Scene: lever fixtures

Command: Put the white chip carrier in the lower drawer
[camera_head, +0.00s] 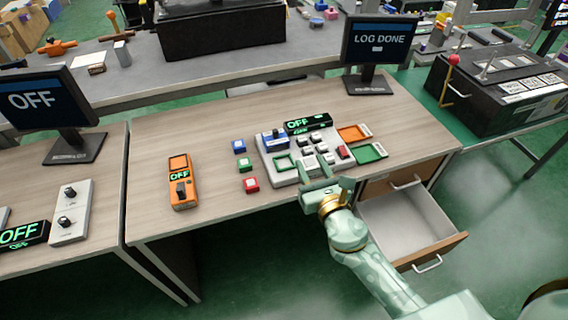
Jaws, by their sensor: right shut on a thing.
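My right gripper (316,172) reaches in from the lower right to the front edge of a grey test fixture (269,151) on the wooden table. It is shut on a small pale block that looks like the white chip carrier (309,159), partly hidden by the fingers. Several similar pale blocks and a red one (344,152) sit close by on the fixture. The lower drawer (405,223) is pulled open at the table's right front, right of the gripper, and looks empty. The upper drawer (385,188) above it is shut. My left gripper is out of view.
Blue, green and red blocks (250,184) stand left of the fixture. Orange and green trays (371,153) lie right of it. An orange handheld meter (181,182) lies farther left. A monitor (376,50) reading LOG DONE stands behind. The table's front middle is clear.

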